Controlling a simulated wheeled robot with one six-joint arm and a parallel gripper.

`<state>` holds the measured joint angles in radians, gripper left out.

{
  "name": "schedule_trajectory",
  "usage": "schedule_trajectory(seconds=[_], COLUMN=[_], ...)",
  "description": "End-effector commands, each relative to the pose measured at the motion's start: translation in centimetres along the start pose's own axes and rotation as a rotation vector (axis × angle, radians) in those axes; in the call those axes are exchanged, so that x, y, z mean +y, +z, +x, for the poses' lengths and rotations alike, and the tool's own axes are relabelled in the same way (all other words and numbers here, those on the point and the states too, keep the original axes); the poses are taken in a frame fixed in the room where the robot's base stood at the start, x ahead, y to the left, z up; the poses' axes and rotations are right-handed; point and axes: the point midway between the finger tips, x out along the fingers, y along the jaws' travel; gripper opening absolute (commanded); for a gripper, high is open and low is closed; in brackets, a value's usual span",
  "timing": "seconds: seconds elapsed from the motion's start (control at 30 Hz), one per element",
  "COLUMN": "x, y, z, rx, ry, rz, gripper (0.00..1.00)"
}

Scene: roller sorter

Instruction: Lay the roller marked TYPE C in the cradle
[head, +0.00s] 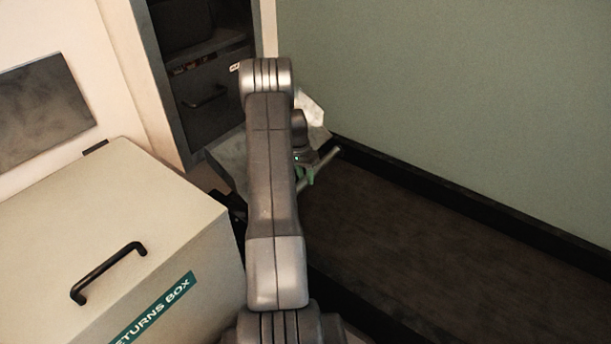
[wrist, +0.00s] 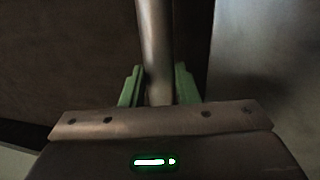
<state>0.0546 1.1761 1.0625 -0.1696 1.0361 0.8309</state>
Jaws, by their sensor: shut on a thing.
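My gripper (wrist: 158,88) has green fingers, one on each side of a smooth grey-brown metal roller (wrist: 154,40) in the wrist view. It is shut on this roller, which runs up out of the top of that view. In the head view the gripper (head: 308,174) is partly behind my arm, and the roller (head: 327,161) shows as a slim, tilted light bar beside the green fingers. No marking can be read on the roller. I cannot make out a cradle in either view.
A cream box marked RETURNS BOX (head: 165,215), with a black handle (head: 108,272), stands at left. Behind my arm is a dark open cabinet (head: 205,60). A pale grey surface (head: 230,155) lies partly hidden by my arm. Dark floor (head: 420,250) is clear along the green wall (head: 450,90).

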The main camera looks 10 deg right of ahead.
Motion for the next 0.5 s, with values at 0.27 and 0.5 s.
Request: schedule_trajectory(seconds=[0.27,0.5], x=[-0.03,-0.02], y=[0.34,0.46], z=[0.79,0.99], rx=[-0.007,-0.010], ry=[0.004,0.005], rz=[-0.001,-0.002], gripper=[0.00,0.00])
